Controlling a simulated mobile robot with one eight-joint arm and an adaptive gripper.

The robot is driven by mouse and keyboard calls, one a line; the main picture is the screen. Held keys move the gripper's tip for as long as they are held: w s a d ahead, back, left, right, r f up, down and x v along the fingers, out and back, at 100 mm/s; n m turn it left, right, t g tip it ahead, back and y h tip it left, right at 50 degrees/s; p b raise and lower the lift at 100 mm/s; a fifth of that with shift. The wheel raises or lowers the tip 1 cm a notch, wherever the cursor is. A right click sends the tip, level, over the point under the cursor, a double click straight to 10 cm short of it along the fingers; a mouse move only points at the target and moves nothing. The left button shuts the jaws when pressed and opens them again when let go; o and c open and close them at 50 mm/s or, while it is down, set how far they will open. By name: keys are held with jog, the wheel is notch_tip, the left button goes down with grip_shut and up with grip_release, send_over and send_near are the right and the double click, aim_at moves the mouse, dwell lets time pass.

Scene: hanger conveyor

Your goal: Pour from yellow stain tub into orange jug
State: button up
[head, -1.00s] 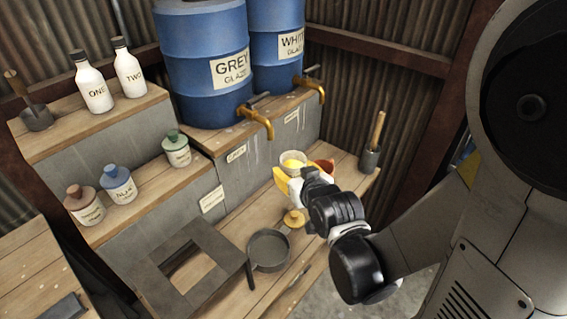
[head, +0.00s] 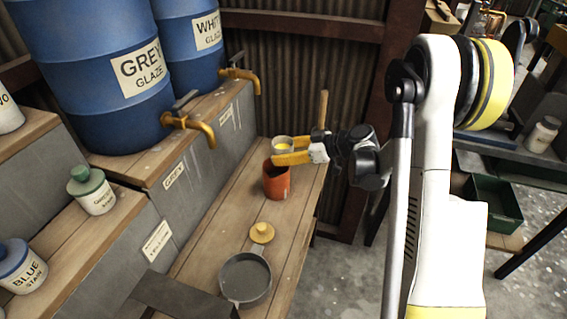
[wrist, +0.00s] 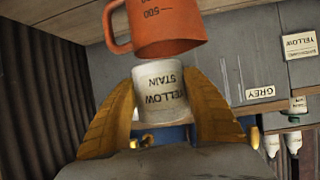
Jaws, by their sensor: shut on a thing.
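The yellow stain tub (head: 283,142) is a small white tub, open at the top, with yellow stain inside. The wrist view shows its label and pale wall (wrist: 160,84). My gripper (head: 292,157) has yellow fingers shut around the tub's sides and holds it up near the jug's rim, looking about upright. In the wrist view the gripper (wrist: 163,108) has one finger on each side of the tub. The orange jug (head: 277,183) stands on the bench just below the tub, its handle and scale marks showing in the wrist view (wrist: 168,30). The jug's inside is hidden.
A yellow lid (head: 262,232) and a grey pan (head: 240,285) lie on the wooden bench (head: 215,235). Blue glaze drums (head: 125,75) with brass taps (head: 195,128) stand on a raised step to the left. A wooden handle (head: 322,108) rises behind my gripper.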

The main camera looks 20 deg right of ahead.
aim_at(292, 148)
jog(key=shift+w+d+r+n+g+y+b, duration=0.2)
jog(key=shift+d+n+g+y+b, duration=0.15)
jog(key=shift+n+g, duration=0.2)
jog(key=shift+w+d+r+n+g+y+b, duration=0.2)
jog(key=shift+d+n+g+y, duration=0.15)
jog(key=shift+n+g, duration=0.15)
jog(key=shift+s+d+r+n+g, duration=0.15)
jog(key=shift+d+r+n+g, duration=0.2)
jog(key=shift+n, duration=0.2)
jog(key=shift+d+f+h, duration=0.2)
jog(key=shift+f+h, duration=0.4)
jog(key=shift+f, duration=0.35)
jog(key=shift+d+r+n+h, duration=0.3)
jog(key=shift+n+h, duration=0.3)
jog(key=shift+h, duration=0.4)
jog(key=shift+a, duration=0.1)
jog(key=shift+r, duration=0.15)
jog(key=shift+d+r+h+p, duration=0.1)
jog(key=shift+d+h+p, duration=0.2)
jog(key=shift+h+p, duration=0.25)
